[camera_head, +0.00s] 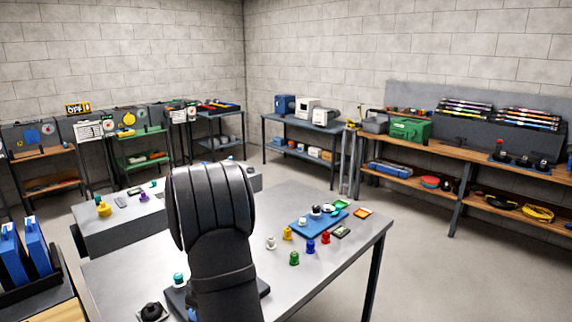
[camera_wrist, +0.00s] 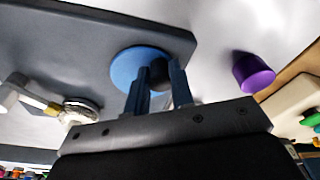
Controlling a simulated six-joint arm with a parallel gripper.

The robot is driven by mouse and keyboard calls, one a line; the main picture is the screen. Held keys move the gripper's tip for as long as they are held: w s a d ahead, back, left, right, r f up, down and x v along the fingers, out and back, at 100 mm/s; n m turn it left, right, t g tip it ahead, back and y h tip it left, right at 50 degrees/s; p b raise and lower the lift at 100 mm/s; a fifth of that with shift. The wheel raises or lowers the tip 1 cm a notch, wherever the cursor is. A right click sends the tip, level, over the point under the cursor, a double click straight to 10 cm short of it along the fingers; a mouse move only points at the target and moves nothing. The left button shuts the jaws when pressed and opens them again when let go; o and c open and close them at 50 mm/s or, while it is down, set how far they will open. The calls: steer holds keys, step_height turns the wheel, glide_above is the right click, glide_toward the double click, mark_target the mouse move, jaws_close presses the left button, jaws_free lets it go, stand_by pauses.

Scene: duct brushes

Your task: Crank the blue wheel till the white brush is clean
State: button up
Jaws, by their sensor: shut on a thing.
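The blue wheel (camera_wrist: 128,66) shows in the wrist view as a round disc on a dark grey plate (camera_wrist: 60,30). My gripper (camera_wrist: 160,78) has its two blue-grey fingers shut on the wheel's dark crank knob (camera_wrist: 160,72), near the disc's right side. A whitish round piece (camera_wrist: 82,106) with a yellowish part beside it lies at the left of the wrist view. It may be the white brush, but I cannot tell, nor whether it is clean. In the head view my own arm hides the wheel, the knob and my fingers.
A purple cylinder (camera_wrist: 254,72) stands right of the wheel. On the grey table (camera_head: 335,262) are a blue tray (camera_head: 318,224) and several coloured pegs, including a green one (camera_head: 294,258). A black knob (camera_head: 152,312) is at the front left. The table's right front is clear.

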steer(key=shift+w+d, duration=0.15)
steer(key=shift+w, duration=0.05)
steer(key=shift+w+d, duration=0.35)
steer(key=shift+d, duration=0.1)
steer(key=shift+w+d, duration=0.1)
steer(key=shift+w+d, duration=0.25)
steer(key=shift+w, duration=0.2)
steer(key=shift+w, duration=0.65)
steer(key=shift+d, duration=0.1)
